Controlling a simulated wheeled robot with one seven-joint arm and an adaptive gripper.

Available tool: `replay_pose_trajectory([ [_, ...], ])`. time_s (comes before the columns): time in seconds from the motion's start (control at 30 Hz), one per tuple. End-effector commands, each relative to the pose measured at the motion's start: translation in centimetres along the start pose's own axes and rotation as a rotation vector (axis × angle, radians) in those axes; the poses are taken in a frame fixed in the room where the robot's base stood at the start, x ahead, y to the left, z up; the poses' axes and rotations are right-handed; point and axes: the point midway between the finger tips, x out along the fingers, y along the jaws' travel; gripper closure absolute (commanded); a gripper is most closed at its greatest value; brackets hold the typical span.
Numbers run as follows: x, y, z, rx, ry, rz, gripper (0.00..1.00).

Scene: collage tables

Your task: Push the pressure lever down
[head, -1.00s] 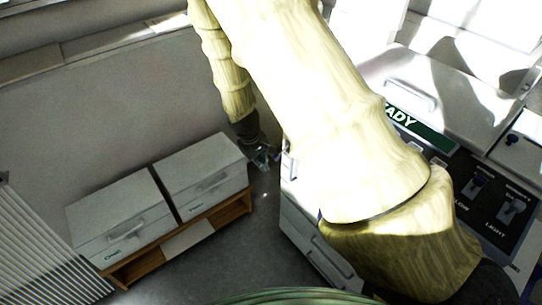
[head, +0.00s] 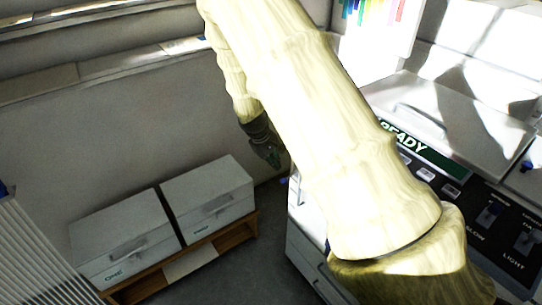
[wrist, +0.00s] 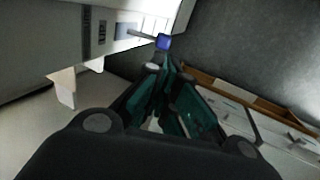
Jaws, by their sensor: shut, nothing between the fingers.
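The pressure lever, a thin bar with a blue tip (wrist: 162,41), sticks out from the side of the pale machine in the wrist view. In the head view its small blue tip (head: 284,181) shows at the machine's left side, just below my gripper. My gripper (head: 272,157) is shut and empty, beside the machine's left side. In the wrist view its teal fingers (wrist: 166,88) point toward the lever, with the blue tip just beyond them. I cannot tell whether they touch it.
The pale machine (head: 305,240) has a READY display (head: 430,152) and a panel of switches, partly hidden by my arm. Two drawer boxes, labelled ONE (head: 120,245) and probably TWO (head: 207,200), stand on a low wooden shelf (head: 236,236). Dark floor lies between.

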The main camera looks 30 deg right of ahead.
Motion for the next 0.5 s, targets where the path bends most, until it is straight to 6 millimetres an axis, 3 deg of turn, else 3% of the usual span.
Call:
replay_pose_trajectory([
  [0.5,6.1,0.0,0.0,0.001,0.0,0.0,1.0],
])
